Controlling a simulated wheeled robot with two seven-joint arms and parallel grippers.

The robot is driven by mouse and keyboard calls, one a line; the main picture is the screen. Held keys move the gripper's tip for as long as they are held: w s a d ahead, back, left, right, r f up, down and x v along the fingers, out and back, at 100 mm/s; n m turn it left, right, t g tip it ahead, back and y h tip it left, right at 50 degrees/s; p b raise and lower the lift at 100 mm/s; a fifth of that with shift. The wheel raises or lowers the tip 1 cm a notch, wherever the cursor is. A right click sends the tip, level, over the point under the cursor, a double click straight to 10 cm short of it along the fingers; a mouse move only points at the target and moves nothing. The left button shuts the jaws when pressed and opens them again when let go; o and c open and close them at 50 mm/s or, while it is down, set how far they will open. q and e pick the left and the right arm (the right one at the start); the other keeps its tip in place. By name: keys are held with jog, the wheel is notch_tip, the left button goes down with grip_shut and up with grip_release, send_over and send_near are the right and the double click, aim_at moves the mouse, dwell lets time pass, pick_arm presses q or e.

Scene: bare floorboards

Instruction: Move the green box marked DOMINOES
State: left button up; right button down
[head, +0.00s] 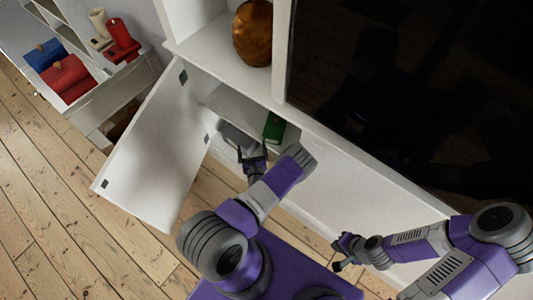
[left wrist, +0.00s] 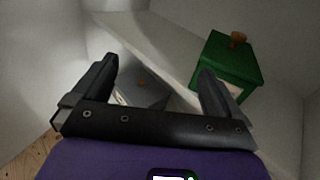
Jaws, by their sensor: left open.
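The green box (head: 274,127) stands on the shelf inside the open white cabinet. In the left wrist view the green box (left wrist: 232,62) has an orange-brown knob on its lid. A pale label shows on its front, partly behind a finger, and I cannot read it. My left gripper (head: 254,160) reaches into the cabinet opening, below and left of the green box in the head view. In the left wrist view the left gripper (left wrist: 155,75) is open, with nothing between its fingers. My right gripper (head: 345,250) is outside, low in front of the cabinet; its jaws are too small to judge.
A grey box (left wrist: 140,92) with an orange knob sits lower in the cabinet. The shelf edge (left wrist: 150,52) runs between both boxes. The cabinet door (head: 155,145) hangs open on the left. A copper vase (head: 253,32) stands above. The floor at left is clear.

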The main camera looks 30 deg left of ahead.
aim_at(272, 140)
pick_arm(q)
jog(key=w+d+m+t+h, duration=0.1)
jog(key=d+h, duration=0.1)
jog(key=w+d+m+t+h, duration=0.1)
jog(key=d+m+t, duration=0.1)
jog(key=w+d+f+m+t+h, duration=0.1)
jog(key=w+d+h, duration=0.1)
jog(key=shift+f+m+h, duration=0.1)
jog(key=shift+m+h, duration=0.2)
jog(key=shift+m, duration=0.1)
jog(key=shift+b, duration=0.3)
jog(key=b+x, duration=0.2)
jog(key=x, duration=0.5)
jog(key=shift+w+a, duration=0.1)
jog(key=shift+w, duration=0.1)
jog(key=c, duration=0.7)
